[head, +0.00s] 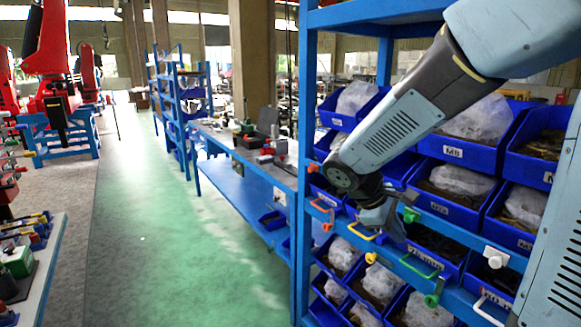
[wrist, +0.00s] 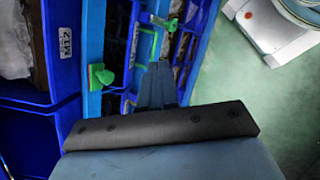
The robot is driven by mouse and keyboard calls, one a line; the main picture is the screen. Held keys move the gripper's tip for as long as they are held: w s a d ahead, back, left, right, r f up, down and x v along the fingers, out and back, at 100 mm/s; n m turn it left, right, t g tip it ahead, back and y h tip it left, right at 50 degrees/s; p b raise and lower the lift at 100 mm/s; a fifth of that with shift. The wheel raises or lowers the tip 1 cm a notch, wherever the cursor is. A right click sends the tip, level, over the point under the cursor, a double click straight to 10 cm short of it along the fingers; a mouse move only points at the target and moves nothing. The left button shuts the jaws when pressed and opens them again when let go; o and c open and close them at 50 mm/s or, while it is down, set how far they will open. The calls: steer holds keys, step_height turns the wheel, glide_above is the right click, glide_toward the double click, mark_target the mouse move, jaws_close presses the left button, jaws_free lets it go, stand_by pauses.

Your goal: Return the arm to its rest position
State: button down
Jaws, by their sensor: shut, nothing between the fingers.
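My arm reaches across the right of the head view, in front of the blue bin shelf. My gripper (head: 392,222) is at the arm's lower end, close to the shelf's front rail with its coloured hooks. It is small and dark there. In the wrist view my gripper (wrist: 158,84) shows as narrow grey-blue fingers, shut with nothing between them. The fingers point toward the shelf front, near a green hook (wrist: 101,77). I cannot tell whether they touch the shelf.
The blue shelf (head: 301,120) holds several blue bins (head: 455,187) with bagged parts. Coloured hooks line its rails. A blue workbench (head: 240,150) stands left of it. The green floor aisle (head: 165,230) is clear. Red machines (head: 50,60) and a tool table (head: 45,262) are at the left.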

steer(key=s+r+m+t+y, duration=0.4)
steer(key=s+r+m+y, duration=0.3)
steer(key=s+r+m, duration=0.3)
steer(key=shift+s+t, duration=0.4)
steer(key=shift+s, duration=1.25)
steer(key=c, duration=1.8)
jaws_free()
steer(key=shift+d, duration=0.1)
steer(key=shift+c, duration=0.2)
